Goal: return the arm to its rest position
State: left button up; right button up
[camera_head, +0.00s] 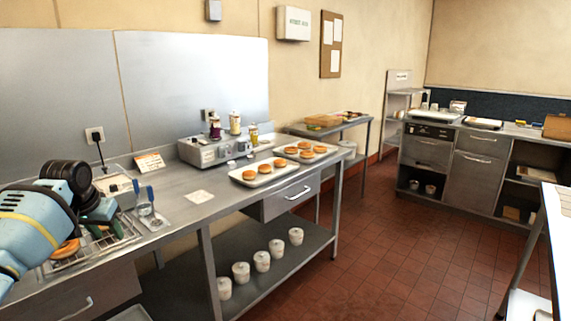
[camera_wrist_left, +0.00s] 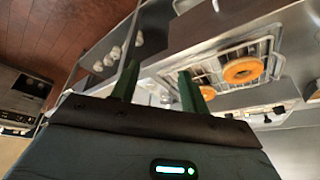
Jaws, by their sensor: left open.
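My left arm (camera_head: 38,222), light blue with a yellow band, comes in from the left in the head view. Its gripper (camera_head: 112,212) has green fingers and hangs over the near end of the steel counter, by a wire rack. In the left wrist view the two fingers of the gripper (camera_wrist_left: 158,84) stand apart with nothing held between them. A doughnut (camera_head: 66,249) on the rack is partly hidden by my arm. The left wrist view shows the rack (camera_wrist_left: 268,45) with an orange-brown doughnut (camera_wrist_left: 243,70) and a second one beside a finger. My right gripper is not in view.
White cups (camera_head: 262,261) stand on the lower shelf. The tiled floor (camera_head: 385,250) is clear.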

pick_arm(q)
jog(key=s+d+f+m, duration=0.15)
jog(key=d+f, duration=0.35)
jog(key=f, duration=0.6)
jog(key=s+d+f+m, duration=0.1)
jog(key=s+d+f, duration=0.3)
jog(key=f, duration=0.6)
jog(key=s+d+f+t+h+p, duration=0.1)
jog(key=s+d+f+h, duration=0.1)
jog(key=s+d+f, duration=1.05)
jog(key=s+d+f+t+h+p, duration=0.1)
jog(key=s+f, duration=0.2)
jog(key=s, duration=0.4)
jog(key=s+d+f+t, duration=0.1)
jog(key=s+d+f, duration=0.15)
jog(key=s, duration=0.45)
jog(key=s+r, duration=0.1)
jog(key=s, duration=0.7)
jog(key=s+r+t, duration=0.1)
jog(key=s+r, duration=0.1)
jog(key=s, duration=0.7)
jog(key=shift+s+r+p, duration=0.25)
jog(key=shift+s+p, duration=0.05)
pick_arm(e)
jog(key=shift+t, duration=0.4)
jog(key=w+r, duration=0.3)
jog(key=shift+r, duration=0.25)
